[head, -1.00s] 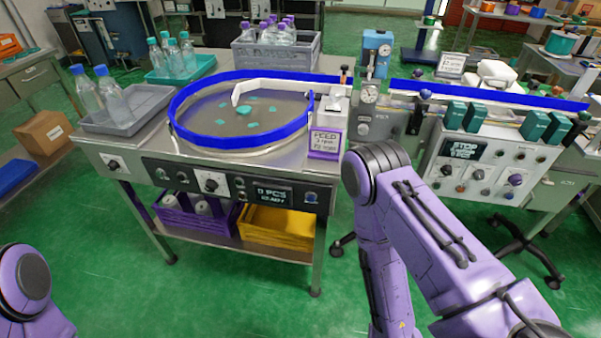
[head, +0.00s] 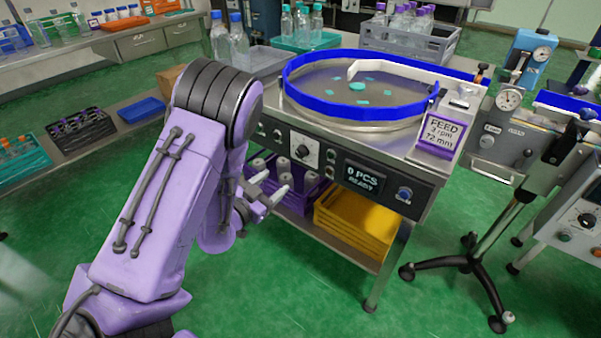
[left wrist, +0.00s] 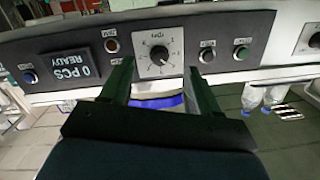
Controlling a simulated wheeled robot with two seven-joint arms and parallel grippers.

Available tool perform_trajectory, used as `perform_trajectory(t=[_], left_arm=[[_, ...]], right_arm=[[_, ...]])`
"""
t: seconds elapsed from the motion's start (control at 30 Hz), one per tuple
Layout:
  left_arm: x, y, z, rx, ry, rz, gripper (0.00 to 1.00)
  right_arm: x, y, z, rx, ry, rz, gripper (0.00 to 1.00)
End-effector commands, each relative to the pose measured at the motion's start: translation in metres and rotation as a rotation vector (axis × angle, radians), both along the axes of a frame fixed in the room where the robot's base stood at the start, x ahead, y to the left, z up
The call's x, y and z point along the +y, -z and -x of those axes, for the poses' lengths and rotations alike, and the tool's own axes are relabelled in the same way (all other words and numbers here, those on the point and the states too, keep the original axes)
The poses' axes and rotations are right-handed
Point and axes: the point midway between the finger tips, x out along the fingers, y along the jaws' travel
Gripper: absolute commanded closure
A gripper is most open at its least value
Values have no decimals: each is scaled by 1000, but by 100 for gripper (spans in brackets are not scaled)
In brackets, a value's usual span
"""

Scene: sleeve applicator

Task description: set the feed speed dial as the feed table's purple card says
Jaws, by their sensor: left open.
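The feed table (head: 395,253) stands right of centre in the head view. Its purple-framed card (head: 441,133) reads "FEED 3 rpm 72 mm". A black dial knob on a white plate (head: 304,153) is on the front panel. In the left wrist view, which is upside down, the dial (left wrist: 158,53) is marked rpm; I cannot tell its exact setting. My left gripper (head: 271,188) is open and empty in front of the panel. In the wrist view its fingers (left wrist: 158,82) lie to either side just below the dial, apparently apart from it. My right gripper is out of view.
Push buttons and a "0 PCS READY" display (head: 364,177) flank the dial. A purple crate (head: 308,186) with bottles and yellow trays (head: 356,225) sit on the shelf below. A wheeled stand (head: 470,258) is at right. Green floor is open in front.

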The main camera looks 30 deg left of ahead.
Motion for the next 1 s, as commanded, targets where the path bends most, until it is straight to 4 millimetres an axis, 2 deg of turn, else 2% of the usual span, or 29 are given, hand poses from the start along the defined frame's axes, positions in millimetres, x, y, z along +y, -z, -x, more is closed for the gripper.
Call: perform_trajectory(t=[0.03, 0.1, 0.17, 0.5, 0.6, 0.73, 0.97, 1.0], left_arm=[[3, -8, -6, -52, 26, -27, 39], [3, -21, -12, -89, 50, -50, 39], [3, -26, -19, -98, 57, -57, 39], [-3, -26, -90, -95, 54, -53, 39], [-4, -25, -104, -92, 54, -53, 39], [-5, -24, -112, -90, 53, -51, 39], [-5, -24, -113, -90, 53, -51, 39], [-5, -24, -113, -90, 53, -51, 52]], right_arm=[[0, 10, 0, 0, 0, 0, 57], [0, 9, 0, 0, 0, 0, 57], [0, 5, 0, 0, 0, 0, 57], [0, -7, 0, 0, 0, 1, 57], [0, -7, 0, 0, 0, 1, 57], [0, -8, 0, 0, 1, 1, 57], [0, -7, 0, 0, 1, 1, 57], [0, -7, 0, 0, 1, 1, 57]])
